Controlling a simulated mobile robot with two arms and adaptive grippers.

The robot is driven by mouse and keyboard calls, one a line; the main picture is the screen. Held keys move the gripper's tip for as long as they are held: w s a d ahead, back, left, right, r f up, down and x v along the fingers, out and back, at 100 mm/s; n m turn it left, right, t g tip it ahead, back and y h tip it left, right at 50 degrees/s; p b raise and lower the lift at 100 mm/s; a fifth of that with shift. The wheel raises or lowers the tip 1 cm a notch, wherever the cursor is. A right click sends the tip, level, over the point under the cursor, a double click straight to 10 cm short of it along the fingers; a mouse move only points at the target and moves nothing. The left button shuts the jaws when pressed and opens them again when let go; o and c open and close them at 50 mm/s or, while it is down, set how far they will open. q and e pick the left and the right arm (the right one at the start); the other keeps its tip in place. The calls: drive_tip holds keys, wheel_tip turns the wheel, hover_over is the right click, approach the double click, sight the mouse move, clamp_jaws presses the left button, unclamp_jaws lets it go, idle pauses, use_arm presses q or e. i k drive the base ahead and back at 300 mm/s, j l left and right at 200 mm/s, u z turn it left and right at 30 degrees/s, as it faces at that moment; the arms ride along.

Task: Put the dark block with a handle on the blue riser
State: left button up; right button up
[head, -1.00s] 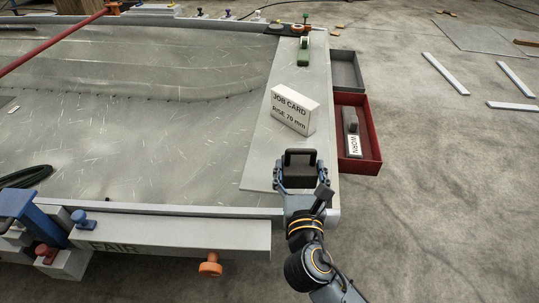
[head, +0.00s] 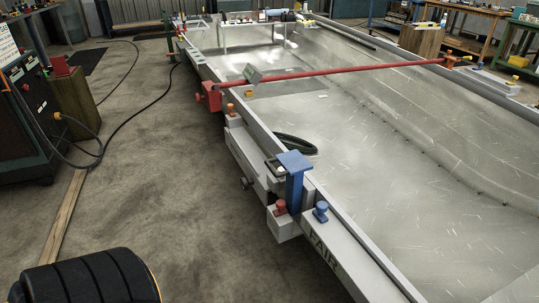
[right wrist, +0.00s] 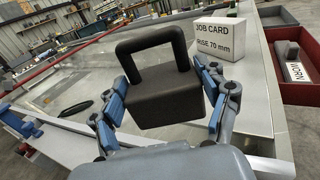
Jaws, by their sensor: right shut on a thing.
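The dark block with a handle (right wrist: 165,106) fills the middle of the right wrist view, its handle loop upward. My right gripper (right wrist: 163,84) is shut on it, with a blue-padded finger on each side. In the head view the blue riser (head: 295,162) has a flat, empty square top on the near rail, beside a red knob and a blue knob. It also shows at the left edge of the right wrist view (right wrist: 18,122). My right gripper and the block are outside the head view. My left gripper is not in view.
A long red bar (head: 350,71) crosses the hull. A white job card (right wrist: 217,38) reading "RISE 70 mm" stands right of the block, near a red tray (right wrist: 296,72) holding a piece marked "WORN". A black coil (head: 296,144) lies inside the hull near the riser.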

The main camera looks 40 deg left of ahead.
sight(294, 160)
drive_tip(key=i+j+u, duration=0.15)
drive_tip(key=u, duration=0.3)
drive_tip(key=i+j+u, duration=0.2)
drive_tip(key=u, duration=0.25)
drive_tip(key=i+j, duration=0.3)
